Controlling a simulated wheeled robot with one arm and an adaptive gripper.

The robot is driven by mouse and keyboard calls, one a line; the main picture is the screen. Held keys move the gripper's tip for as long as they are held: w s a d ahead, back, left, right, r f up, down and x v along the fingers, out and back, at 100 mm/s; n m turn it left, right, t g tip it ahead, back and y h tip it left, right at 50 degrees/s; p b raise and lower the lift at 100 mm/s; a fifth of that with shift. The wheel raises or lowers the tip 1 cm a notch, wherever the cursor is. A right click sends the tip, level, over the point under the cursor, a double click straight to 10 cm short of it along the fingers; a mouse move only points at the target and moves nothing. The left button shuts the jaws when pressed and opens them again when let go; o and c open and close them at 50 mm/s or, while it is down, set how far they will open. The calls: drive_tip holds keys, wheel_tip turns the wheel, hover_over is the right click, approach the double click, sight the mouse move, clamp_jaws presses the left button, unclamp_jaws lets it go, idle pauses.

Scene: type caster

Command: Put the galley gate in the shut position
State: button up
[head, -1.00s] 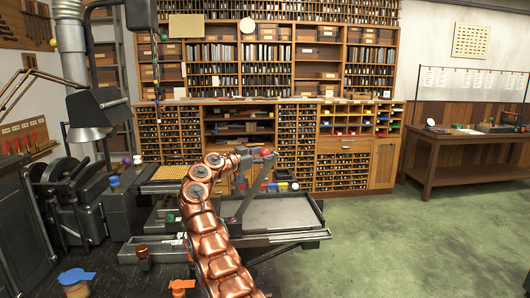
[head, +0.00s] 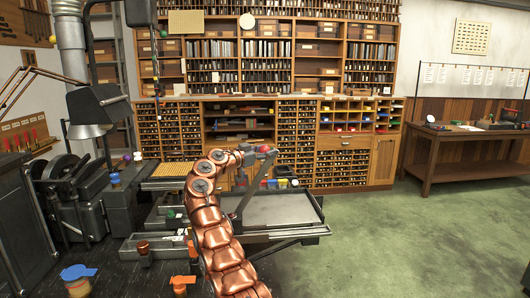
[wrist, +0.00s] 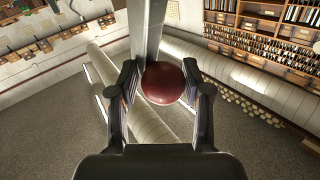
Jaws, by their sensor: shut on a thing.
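A grey metal lever bar (head: 248,183) rises at a tilt beside the grey galley tray (head: 285,213) and ends in a dark red ball knob (wrist: 163,83). I take this bar to be the galley gate, but its lower joint is too small to read. My gripper (head: 259,153) is at the bar's upper end. In the wrist view, my gripper (wrist: 160,90) has one dark finger on each side of the knob and is shut on it. The bar runs up and away beyond the knob.
The casting machine (head: 80,195) stands at the left with a lamp hood above. Jars with blue (head: 78,273) and orange lids stand front left. Shelves of type cases (head: 265,60) fill the back wall. Green floor (head: 420,240) is clear at right, before a wooden bench (head: 465,160).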

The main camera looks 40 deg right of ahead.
drive_tip(key=shift+w+r, duration=0.15)
drive_tip(key=shift+r, duration=0.05)
clamp_jaws()
